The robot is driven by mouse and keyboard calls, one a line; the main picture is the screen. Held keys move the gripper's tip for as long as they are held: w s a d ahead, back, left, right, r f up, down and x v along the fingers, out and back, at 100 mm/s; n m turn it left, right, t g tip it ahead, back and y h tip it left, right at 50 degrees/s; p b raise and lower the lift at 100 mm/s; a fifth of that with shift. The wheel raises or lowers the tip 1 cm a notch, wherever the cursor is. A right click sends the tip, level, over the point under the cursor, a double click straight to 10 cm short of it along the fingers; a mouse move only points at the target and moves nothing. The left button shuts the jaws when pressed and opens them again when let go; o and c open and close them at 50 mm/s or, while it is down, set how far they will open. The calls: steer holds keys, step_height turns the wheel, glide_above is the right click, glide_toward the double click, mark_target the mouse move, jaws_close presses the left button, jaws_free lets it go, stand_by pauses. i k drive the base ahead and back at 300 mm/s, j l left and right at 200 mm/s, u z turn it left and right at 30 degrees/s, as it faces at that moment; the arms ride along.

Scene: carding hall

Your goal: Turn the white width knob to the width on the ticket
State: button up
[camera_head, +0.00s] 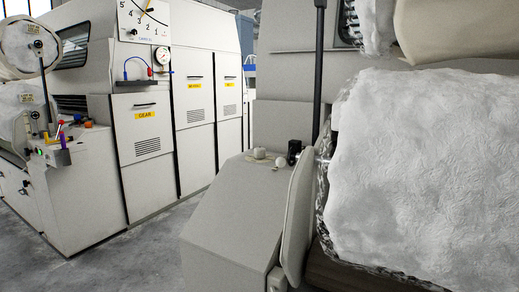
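A small white rounded knob (259,153) sits on top of the grey slanted housing in the middle. A second small pale round piece (281,161) is just to its right. I cannot tell which, if either, is the width knob, and no marks on them are legible. A white scale plate (143,18) with numbers 1 to 5 and a pointer is at the top left. My gripper is not in view.
Grey cabinets with yellow labels (146,115) stand at the left. Bare concrete floor (135,255) lies between.

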mark_target(260, 152)
steer(key=i+j+z, duration=0.1)
steer(key=i+j, duration=0.4)
steer(key=i+j+z, duration=0.15)
steer(key=i+j, duration=0.4)
steer(key=i+j+z, duration=0.1)
steer(key=i+j, duration=0.4)
steer(key=i+j+z, duration=0.1)
steer(key=i+j, duration=0.35)
steer(key=j, duration=0.3)
